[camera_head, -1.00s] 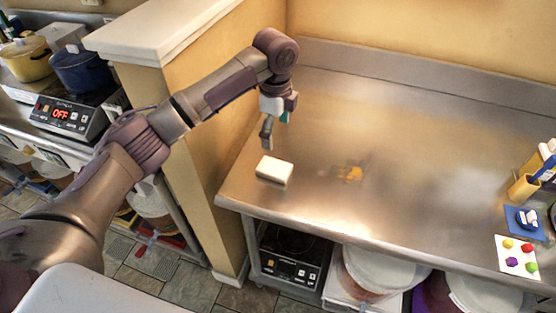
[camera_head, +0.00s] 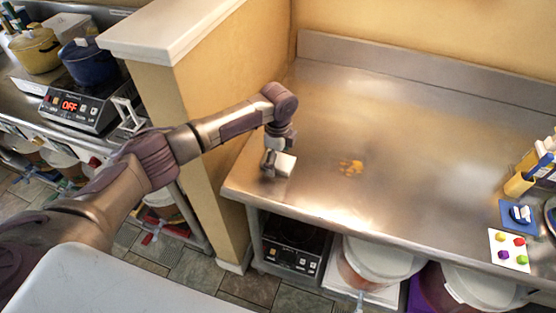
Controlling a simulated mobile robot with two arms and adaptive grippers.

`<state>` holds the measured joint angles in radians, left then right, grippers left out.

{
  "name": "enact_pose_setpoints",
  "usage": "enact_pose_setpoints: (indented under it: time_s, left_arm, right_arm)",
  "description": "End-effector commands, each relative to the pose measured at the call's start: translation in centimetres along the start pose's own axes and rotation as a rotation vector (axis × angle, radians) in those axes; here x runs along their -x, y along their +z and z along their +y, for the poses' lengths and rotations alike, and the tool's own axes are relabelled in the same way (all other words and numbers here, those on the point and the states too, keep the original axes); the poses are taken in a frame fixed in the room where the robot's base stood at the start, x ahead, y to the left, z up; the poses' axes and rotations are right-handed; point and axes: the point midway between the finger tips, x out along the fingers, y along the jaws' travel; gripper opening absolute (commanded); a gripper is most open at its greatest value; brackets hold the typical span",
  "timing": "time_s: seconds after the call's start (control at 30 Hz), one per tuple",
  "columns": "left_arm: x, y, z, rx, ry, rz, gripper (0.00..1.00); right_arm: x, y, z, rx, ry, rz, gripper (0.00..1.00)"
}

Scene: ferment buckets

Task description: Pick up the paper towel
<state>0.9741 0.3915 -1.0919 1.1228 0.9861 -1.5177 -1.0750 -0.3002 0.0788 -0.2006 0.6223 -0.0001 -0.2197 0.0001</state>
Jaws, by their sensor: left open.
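The paper towel, a small white folded block (camera_head: 286,164), lies on the left end of the steel counter (camera_head: 400,165), near its front edge. My left gripper (camera_head: 269,166) points down at the paper towel's left side and covers part of it. It is open; whether its fingers touch the paper towel I cannot tell. My right gripper is not in view.
An orange spill (camera_head: 350,167) lies on the counter to the right. A yellow cup (camera_head: 519,184), a blue card (camera_head: 520,215) and a white card with colored spots (camera_head: 509,250) are at the right end. A yellow half wall (camera_head: 190,110) stands left. The counter's middle is clear.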

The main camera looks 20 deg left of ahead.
Motion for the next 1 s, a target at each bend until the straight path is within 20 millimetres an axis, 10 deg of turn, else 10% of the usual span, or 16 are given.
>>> enact_pose_setpoints:
  time_s: [0.17,0.43,1.0]
  left_arm:
    - [0.0,0.0,0.0,0.000,0.000,0.000,0.94]
    - [0.0,0.0,0.0,0.001,0.000,0.000,0.52]
    - [1.8,0.1,-0.1,0.002,-0.003,0.001,0.52]
  right_arm:
    - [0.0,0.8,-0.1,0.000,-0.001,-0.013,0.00]
    - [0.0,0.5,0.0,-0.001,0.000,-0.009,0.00]
    - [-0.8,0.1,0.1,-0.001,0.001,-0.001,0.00]
